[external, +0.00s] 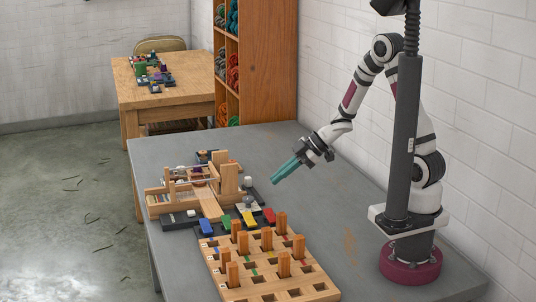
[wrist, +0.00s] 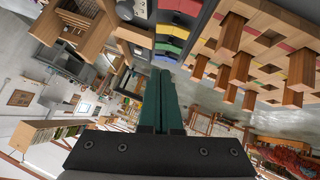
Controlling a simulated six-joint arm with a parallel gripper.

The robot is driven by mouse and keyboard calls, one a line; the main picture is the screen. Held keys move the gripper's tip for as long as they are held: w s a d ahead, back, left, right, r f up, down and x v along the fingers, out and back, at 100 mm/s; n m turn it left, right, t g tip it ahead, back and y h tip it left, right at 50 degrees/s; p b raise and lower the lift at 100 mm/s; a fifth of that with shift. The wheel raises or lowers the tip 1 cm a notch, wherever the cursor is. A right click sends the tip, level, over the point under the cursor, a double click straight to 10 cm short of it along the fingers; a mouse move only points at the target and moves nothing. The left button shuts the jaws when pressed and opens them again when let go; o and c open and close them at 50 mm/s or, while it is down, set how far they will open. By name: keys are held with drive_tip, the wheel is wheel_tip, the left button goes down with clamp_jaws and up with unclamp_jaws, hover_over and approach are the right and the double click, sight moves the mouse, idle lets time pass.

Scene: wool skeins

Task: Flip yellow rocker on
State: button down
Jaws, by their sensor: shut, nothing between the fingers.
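The yellow rocker (external: 249,218) sits in a row of coloured rockers on the grey table, between the green rocker (external: 226,223) and the red rocker (external: 269,215). The blue rocker (external: 207,226) is at the row's left end. The yellow rocker also shows in the wrist view (wrist: 174,31), beyond the fingertips. Its tilt is too small to tell. My gripper (external: 274,181) has teal fingers, shut and empty, pointing down-left. It is in the air above and behind the row, apart from it. The closed fingers show in the wrist view (wrist: 161,74).
A wooden pegboard (external: 226,285) with several upright pegs stands in front of the rockers. A wooden frame device (external: 156,199) is to their left. Grey round knobs (external: 248,183) stand just behind the row. The table (external: 345,205) is mostly bare to the right.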

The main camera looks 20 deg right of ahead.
hover_over(244, 214)
drive_tip(key=s+d, duration=0.2)
drive_tip(key=d, duration=0.1)
drive_tip(key=f, duration=0.6)
drive_tip(key=shift+s+d, duration=0.15)
drive_tip(key=shift+s, duration=0.05)
drive_tip(key=f, duration=0.2)
drive_tip(key=w+f, duration=0.1)
drive_tip(key=shift+w+a+f, duration=0.1)
drive_tip(key=shift+a+f, duration=0.1)
drive_tip(key=shift+a, duration=0.1)
drive_tip(key=shift+w+f, duration=0.15)
drive_tip(key=shift+f, duration=0.3)
